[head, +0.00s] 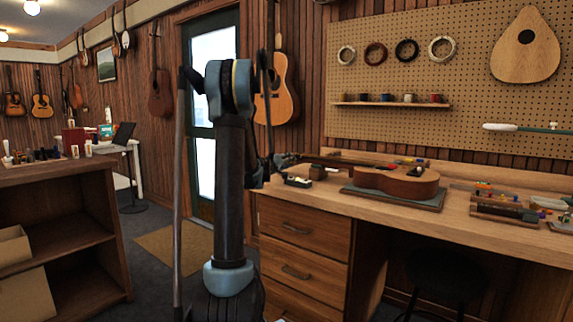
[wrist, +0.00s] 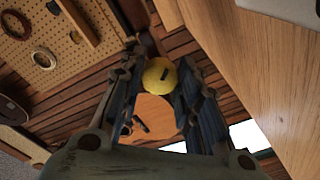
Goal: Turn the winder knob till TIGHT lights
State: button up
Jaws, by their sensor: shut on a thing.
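In the wrist view a round yellow knob (wrist: 160,76) with a dark mark sits between the fingertips of my gripper (wrist: 163,82). The two dark ridged fingers are closed on it from both sides. In the head view my gripper is mostly hidden behind or beside my arm, near the left end of the bench, and the knob cannot be made out. A ukulele body (head: 397,184) lies on a dark mat (head: 400,199), its neck pointing left toward my arm. I see no TIGHT light or lit label in either view.
The wooden workbench (head: 470,226) carries a small dark box (head: 297,181) near its left end and trays of parts (head: 505,211) at right. Guitars and a pegboard (head: 480,110) are on the wall behind. A shelf unit (head: 65,215) stands left.

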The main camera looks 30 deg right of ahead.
jog(key=shift+w+a, duration=0.1)
jog(key=o, duration=1.1)
jog(key=shift+f, duration=0.1)
jog(key=shift+c, duration=0.2)
jog(key=v, duration=1.2)
jog(key=shift+w+f, duration=0.1)
